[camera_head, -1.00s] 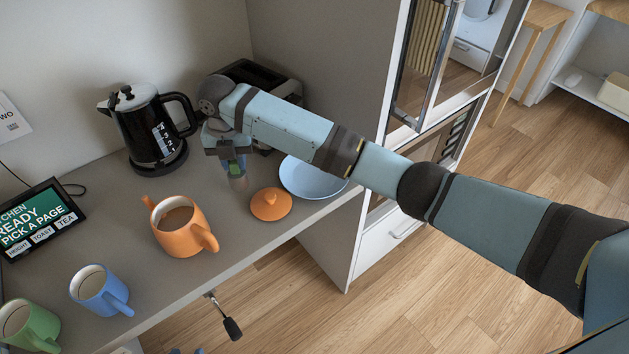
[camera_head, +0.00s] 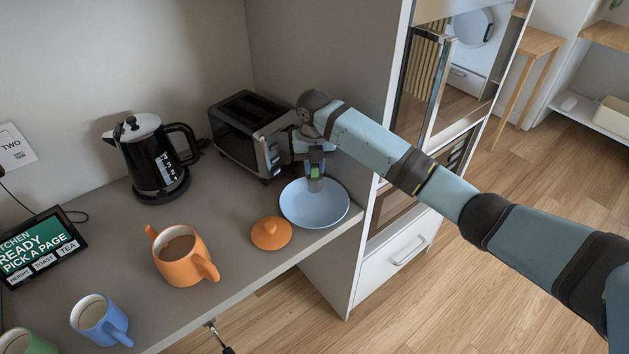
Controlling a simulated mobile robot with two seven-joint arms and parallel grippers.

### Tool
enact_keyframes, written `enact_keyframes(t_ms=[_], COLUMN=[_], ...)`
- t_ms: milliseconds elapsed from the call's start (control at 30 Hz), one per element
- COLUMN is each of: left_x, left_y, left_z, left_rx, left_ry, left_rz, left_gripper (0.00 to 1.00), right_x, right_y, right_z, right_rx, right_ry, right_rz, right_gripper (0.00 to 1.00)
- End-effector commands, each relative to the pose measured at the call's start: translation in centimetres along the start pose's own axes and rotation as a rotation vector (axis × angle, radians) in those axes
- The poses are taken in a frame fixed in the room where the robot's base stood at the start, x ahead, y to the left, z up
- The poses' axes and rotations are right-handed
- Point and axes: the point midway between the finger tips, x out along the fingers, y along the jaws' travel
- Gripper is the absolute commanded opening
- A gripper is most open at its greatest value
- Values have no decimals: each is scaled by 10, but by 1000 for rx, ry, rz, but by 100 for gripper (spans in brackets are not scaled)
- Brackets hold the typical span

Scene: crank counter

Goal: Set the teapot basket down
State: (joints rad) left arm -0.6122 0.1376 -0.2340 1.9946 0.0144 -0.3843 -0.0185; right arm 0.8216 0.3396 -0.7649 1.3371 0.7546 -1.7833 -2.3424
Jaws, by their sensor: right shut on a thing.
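My right gripper (camera_head: 315,166) is shut on the teapot basket (camera_head: 314,184), a small grey cylinder with a green part at its top. The basket is upright over the far part of the light blue plate (camera_head: 318,215). I cannot tell whether its bottom touches the plate. The orange teapot (camera_head: 180,262) stands open on the counter to the left, with brown liquid inside. Its orange lid (camera_head: 270,234) lies on the counter between teapot and plate.
A black toaster (camera_head: 235,135) stands just behind the plate, close to my right gripper. A black kettle (camera_head: 152,160), a tablet screen (camera_head: 40,240), a blue mug (camera_head: 98,318) and a green mug (camera_head: 25,343) are further left. A tall cabinet (camera_head: 330,80) borders the counter on the right.

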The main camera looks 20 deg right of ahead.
Motion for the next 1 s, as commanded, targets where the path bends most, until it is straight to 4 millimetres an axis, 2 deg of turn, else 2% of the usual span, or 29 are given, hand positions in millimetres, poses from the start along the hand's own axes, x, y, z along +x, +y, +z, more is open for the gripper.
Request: enact_keyframes(t_ms=[33, 267, 500, 900, 933, 1000], left_x=[0, -1, -3, -3, -3, -3], left_y=[0, 0, 0, 0, 0, 1], left_z=[1, 1, -3, -4, -4, -4], left_rx=[0, 2, 3, 5, 5, 5], left_ry=[-1, -3, 1, 5, 5, 5], left_rz=[0, 0, 1, 1, 1, 1], left_gripper=[43, 43, 43, 43, 43, 43], right_x=[8, 23, 59, 66, 66, 66], right_y=[3, 3, 0, -1, -1, -1], right_z=[-2, -2, -2, -1, -1, -1], right_rx=[-3, -2, 0, -2, -2, -2], right_ry=[4, 5, 4, 3, 3, 3], right_rz=[0, 1, 0, -1, -1, 0], right_gripper=[0, 0, 0, 0, 27, 43])
